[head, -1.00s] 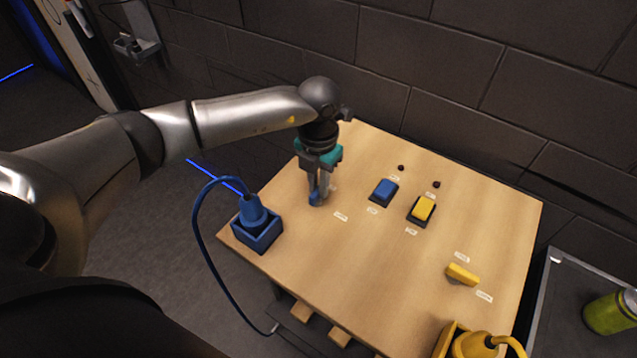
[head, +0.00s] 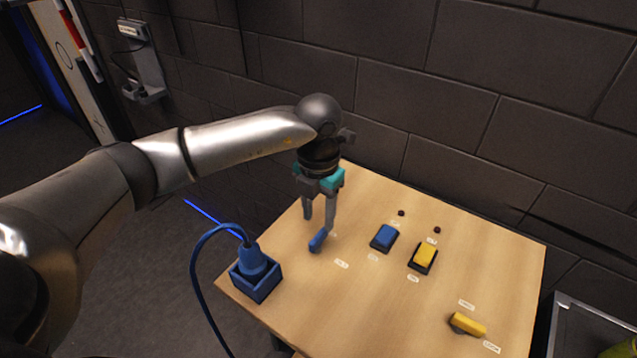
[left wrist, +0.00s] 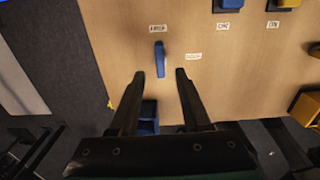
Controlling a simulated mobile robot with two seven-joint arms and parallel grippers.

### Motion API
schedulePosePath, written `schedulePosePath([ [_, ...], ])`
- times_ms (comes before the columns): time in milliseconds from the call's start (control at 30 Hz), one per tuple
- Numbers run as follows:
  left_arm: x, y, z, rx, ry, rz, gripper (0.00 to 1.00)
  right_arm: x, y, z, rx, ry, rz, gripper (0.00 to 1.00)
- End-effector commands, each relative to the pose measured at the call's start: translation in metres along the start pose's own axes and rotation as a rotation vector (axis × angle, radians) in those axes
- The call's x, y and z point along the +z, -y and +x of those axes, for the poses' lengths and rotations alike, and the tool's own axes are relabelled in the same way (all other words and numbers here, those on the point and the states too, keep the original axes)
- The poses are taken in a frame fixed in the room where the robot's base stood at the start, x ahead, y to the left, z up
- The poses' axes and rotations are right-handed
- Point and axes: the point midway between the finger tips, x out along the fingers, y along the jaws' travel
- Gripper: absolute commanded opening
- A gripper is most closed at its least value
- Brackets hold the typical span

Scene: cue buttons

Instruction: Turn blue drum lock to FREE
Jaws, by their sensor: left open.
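The blue drum lock's handle (head: 318,240) stands near the left side of the wooden table, just below my left gripper in the head view. In the left wrist view the blue handle (left wrist: 160,59) is a narrow bar pointing toward the upper small label (left wrist: 158,28). Another label (left wrist: 193,56) lies to its right. The lettering is too small to read surely. My left gripper (head: 317,222) is open and empty. Its fingertips (left wrist: 160,73) straddle the line of the handle in the wrist view, with the handle ahead of them. My right gripper is not in view.
A blue plug in a blue box (head: 256,277) stands at the table's left edge, its cable hanging off. A blue button (head: 384,237), a yellow button (head: 424,255) and a yellow handle (head: 468,325) are to the right. A block wall (head: 480,120) stands behind.

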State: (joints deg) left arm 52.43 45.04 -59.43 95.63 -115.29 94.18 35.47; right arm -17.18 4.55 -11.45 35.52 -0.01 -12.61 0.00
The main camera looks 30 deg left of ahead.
Motion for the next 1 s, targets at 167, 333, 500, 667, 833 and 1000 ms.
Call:
schedulePosePath([
  [167,0.002,0.0,-0.045,0.001,0.006,0.0,0.47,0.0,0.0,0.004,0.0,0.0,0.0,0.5],
  [333,0.001,0.0,-0.077,0.0,0.004,-0.001,0.47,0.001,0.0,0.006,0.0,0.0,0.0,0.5],
  [500,0.0,0.0,-0.093,0.0,0.001,0.0,0.47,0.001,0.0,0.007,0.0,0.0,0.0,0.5],
  [667,0.0,0.0,-0.098,0.001,0.0,-0.001,0.47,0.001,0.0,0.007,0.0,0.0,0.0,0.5],
  [833,0.0,0.0,-0.098,0.0,0.0,-0.001,0.47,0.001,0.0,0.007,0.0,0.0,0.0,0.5],
  [1000,0.0,0.0,-0.097,0.0,0.0,-0.001,0.47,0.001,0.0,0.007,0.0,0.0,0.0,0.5],
])
